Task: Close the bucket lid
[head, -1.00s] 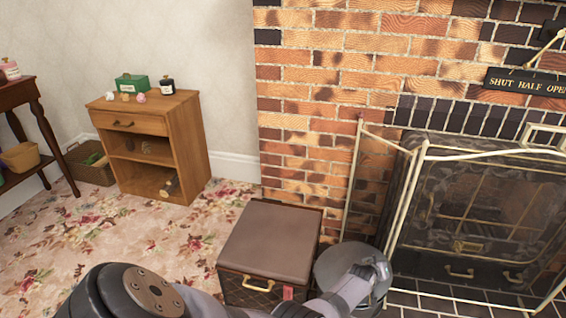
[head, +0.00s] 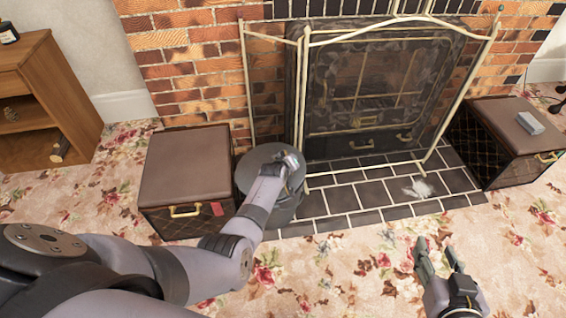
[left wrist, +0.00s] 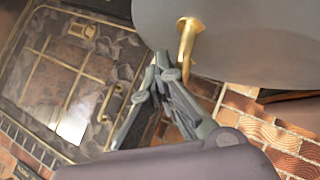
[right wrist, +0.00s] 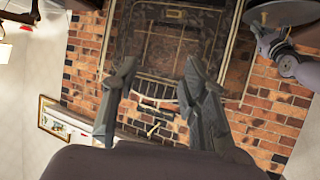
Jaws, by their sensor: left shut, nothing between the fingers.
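The dark grey bucket (head: 285,212) stands on the hearth edge between a brown box and the fire screen. Its round grey lid (head: 254,165) lies over the top; my arm covers part of it, and I cannot tell whether it sits fully down. My left gripper (head: 292,160) is at the lid's right side. In the left wrist view, the left gripper (left wrist: 160,68) is shut and empty beside the brass handle (left wrist: 187,42) on the grey lid (left wrist: 240,35). My right gripper (head: 437,255) is open and empty above the carpet, well right of the bucket.
A brown box (head: 187,165) stands just left of the bucket. A brass-framed fire screen (head: 375,100) stands behind and right. Another box (head: 515,130) with a grey block on top is at far right. A wooden cabinet (head: 45,90) is at left. The front carpet is open.

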